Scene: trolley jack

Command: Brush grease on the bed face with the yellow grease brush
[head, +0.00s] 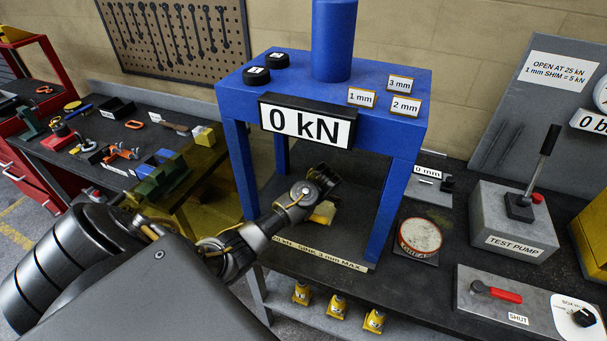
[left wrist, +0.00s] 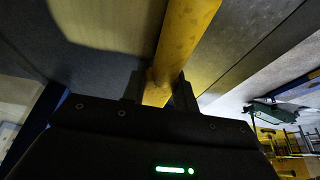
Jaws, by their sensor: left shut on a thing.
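The blue press (head: 345,65) stands at the centre with a sign reading 0 kN. Its dark bed face (head: 345,228) lies between the legs, with a label strip along its front edge. My left gripper (head: 322,198) reaches in between the press legs, above the bed. It is shut on the yellow grease brush (head: 323,212), whose yellow handle (left wrist: 185,40) runs between the fingers (left wrist: 158,92) in the left wrist view. The brush tip is hidden, so I cannot tell whether it touches the bed. A round grease tin (head: 420,236) sits right of the press.
The test pump (head: 515,222) and a grey valve box with a red lever (head: 498,292) stand at right. Several small yellow jacks (head: 337,306) are on the shelf below. A tool bench (head: 90,165) is at left. The press legs flank my left arm.

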